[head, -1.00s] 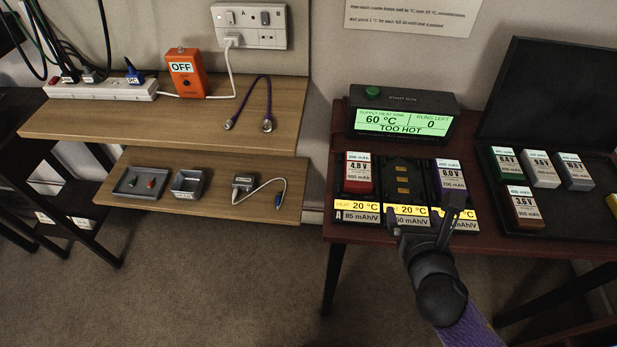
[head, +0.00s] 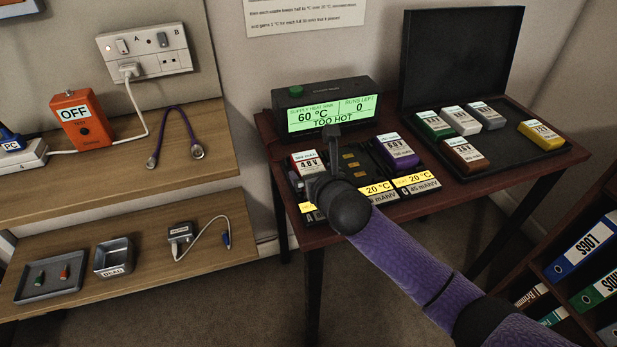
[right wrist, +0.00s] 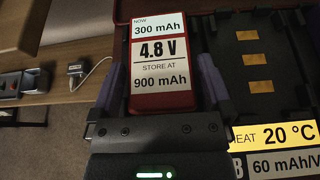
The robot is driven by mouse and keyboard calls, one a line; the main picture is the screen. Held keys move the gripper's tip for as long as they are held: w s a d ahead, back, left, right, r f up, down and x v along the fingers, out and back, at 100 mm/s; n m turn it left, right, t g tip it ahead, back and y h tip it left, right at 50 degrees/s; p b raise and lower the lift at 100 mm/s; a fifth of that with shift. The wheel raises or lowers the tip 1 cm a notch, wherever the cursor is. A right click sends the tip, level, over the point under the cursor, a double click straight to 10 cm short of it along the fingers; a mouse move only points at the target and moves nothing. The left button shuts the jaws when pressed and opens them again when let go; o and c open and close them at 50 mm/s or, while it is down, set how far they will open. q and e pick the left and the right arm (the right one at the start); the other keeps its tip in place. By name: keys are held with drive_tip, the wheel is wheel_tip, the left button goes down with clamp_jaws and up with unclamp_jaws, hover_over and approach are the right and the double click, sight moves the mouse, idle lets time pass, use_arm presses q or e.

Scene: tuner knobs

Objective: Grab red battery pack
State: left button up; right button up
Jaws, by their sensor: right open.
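The red battery pack (head: 305,160), labelled 4.8 V, sits in the left bay of the cradle row on the dark red table. In the right wrist view the red pack (right wrist: 161,60) lies ahead, its label reading 300 mAh now and store at 900 mAh. My right gripper (head: 322,160) is open above this pack and hides part of it in the head view. In the right wrist view the fingers of my right gripper (right wrist: 160,85) show on either side of the pack, with nothing clearly gripped. My left gripper is not in view.
The middle bay (head: 353,162) is empty, and a purple pack (head: 397,152) stands in the right bay. A display (head: 328,108) reading 60 °C and TOO HOT stands close behind. An open black case (head: 510,165) with several packs lies to the right.

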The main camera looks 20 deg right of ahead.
drive_tip(key=shift+r, duration=0.15)
drive_tip(key=c, duration=1.1)
